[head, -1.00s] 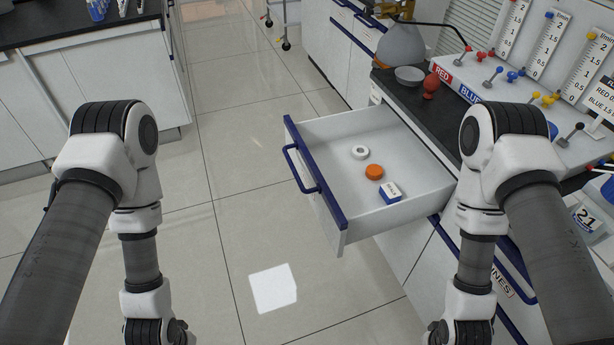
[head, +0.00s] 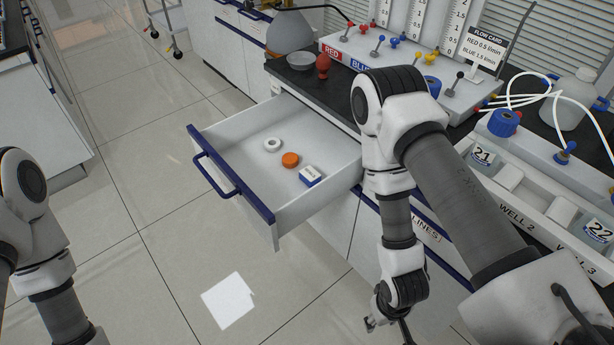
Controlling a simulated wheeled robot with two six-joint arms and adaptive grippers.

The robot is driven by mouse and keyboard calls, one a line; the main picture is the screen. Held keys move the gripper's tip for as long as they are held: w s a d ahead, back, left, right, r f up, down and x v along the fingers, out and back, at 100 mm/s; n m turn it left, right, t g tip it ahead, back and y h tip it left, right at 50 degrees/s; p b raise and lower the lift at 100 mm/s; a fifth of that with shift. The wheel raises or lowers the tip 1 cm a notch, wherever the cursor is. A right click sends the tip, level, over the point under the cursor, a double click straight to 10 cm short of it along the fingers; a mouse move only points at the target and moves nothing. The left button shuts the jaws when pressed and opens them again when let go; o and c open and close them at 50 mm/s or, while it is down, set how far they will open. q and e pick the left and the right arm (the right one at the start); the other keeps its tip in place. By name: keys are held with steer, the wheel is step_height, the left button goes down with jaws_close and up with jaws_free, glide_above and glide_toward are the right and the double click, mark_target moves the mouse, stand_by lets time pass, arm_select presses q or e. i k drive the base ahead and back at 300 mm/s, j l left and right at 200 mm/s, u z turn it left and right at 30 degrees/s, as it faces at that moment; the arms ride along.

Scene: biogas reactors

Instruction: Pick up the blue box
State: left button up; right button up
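The blue box (head: 310,177), small with a white labelled top, lies in the open drawer (head: 232,142) near its right wall. My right gripper (head: 388,328) is low at the bottom of the head view, outside the drawer, in front of the cabinet and well apart from the box. Only part of it shows, and I cannot tell whether its fingers are open. My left arm is at the left edge; its gripper is out of the picture.
An orange cap (head: 290,160) and a white ring (head: 272,145) lie in the drawer beside the box. The dark worktop (head: 300,80) behind holds a red bulb (head: 323,66), a grey bowl (head: 301,60) and a valve panel. The floor (head: 140,200) left of the drawer is clear.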

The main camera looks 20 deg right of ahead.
mark_target(308, 175)
steer(key=z, duration=0.7)
